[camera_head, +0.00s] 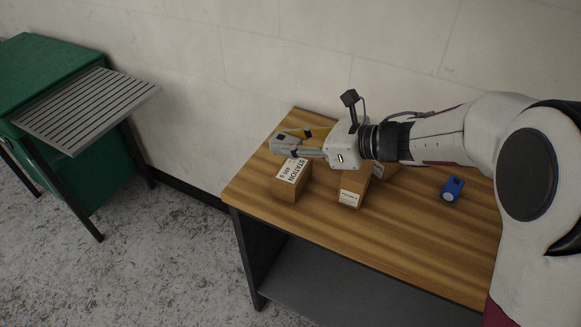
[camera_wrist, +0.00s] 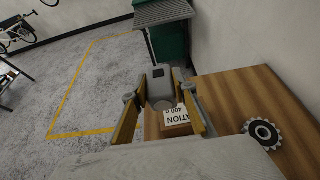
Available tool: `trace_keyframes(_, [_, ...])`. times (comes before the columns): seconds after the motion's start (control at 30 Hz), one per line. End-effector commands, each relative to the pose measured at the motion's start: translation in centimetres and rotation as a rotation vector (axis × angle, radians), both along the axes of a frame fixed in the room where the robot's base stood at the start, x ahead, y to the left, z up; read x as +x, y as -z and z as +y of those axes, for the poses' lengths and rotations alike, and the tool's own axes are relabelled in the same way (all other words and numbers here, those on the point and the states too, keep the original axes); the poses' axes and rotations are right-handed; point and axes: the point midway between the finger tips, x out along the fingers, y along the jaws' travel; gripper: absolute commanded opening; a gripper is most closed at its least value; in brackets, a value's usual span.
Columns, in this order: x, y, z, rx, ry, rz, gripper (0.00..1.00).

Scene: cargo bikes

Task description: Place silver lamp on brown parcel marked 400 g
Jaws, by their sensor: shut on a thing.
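My gripper (camera_wrist: 162,104) is shut on the silver lamp (camera_wrist: 161,88), a grey rounded body with a small dark square on it, held between both fingers. In the head view the lamp (camera_head: 284,146) shows at the end of my gripper (camera_head: 296,143). The brown parcel (camera_head: 284,190) with a white label reading "STATION 400 g" stands on the table just below the lamp. In the wrist view the parcel's label (camera_wrist: 177,115) shows behind the lamp, partly covered. I cannot tell whether the lamp touches the parcel top.
A second brown parcel (camera_head: 352,192) with a white label stands right of the first, and another (camera_head: 384,171) is partly hidden behind it. A blue lamp-like object (camera_head: 452,189) lies further right. A toothed grey disc (camera_wrist: 263,133) shows in the wrist view. The wooden table's (camera_head: 400,225) front is clear.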

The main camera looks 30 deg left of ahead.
Motion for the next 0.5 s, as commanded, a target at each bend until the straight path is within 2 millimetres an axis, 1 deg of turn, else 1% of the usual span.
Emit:
trace_keyframes(0.1, [0.0, 1.8, 0.0, -0.001, 0.000, 0.003, 0.05])
trace_keyframes(0.23, [0.0, 3.4, 0.0, -0.001, 0.000, 0.002, 0.05])
trace_keyframes(0.33, [0.0, 4.1, 0.0, 0.000, 0.000, 0.001, 0.05])
trace_keyframes(0.5, [0.0, 4.4, 0.0, 0.000, -0.001, -0.002, 0.05])
